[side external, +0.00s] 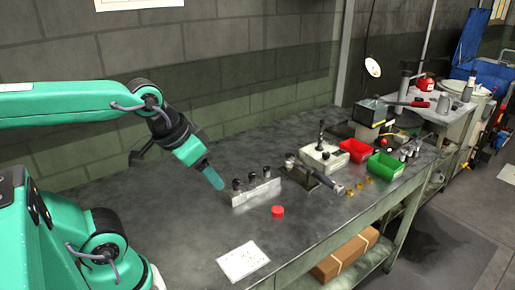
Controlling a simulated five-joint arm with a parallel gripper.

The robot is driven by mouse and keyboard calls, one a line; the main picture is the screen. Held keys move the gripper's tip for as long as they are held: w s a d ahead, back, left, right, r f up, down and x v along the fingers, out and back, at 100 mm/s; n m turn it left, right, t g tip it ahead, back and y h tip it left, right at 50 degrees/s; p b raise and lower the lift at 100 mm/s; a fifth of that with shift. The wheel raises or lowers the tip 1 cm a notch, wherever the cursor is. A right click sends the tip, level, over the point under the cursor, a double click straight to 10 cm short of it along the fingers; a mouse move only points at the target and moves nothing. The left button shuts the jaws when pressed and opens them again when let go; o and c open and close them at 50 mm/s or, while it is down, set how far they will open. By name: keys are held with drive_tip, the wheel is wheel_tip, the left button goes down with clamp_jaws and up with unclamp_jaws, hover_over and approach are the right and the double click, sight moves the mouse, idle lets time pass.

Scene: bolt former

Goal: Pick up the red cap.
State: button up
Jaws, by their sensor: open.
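The red cap (277,211) is a small, short red cylinder on the dark metal bench. It lies in front of a light metal rack with black-topped pieces, with clear bench around it. My gripper (214,182) is open and points down and to the right. It is left of the rack and up and to the left of the red cap, apart from it. Only a teal fingertip shows clearly, so the gap between the fingers is hard to make out.
The rack (257,193) stands between the gripper and a clamp-like device (315,176). A white box with a lever (325,157), a red bin (355,150) and a green bin (384,166) are farther back. A paper sheet (243,261) lies near the front edge.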

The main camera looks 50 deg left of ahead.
drive_tip(key=w, duration=0.1)
drive_tip(key=n+g, duration=0.4)
drive_tip(key=g, duration=0.2)
hover_over(278, 209)
drive_tip(key=f, duration=1.6)
drive_tip(key=shift+s+d+f, duration=0.1)
drive_tip(key=shift+s+f, duration=0.05)
drive_tip(key=shift+s, duration=0.05)
drive_tip(key=shift+w+f, duration=0.15)
drive_tip(key=shift+f, duration=0.15)
drive_tip(key=shift+f, duration=1.3)
drive_tip(key=shift+f, duration=0.1)
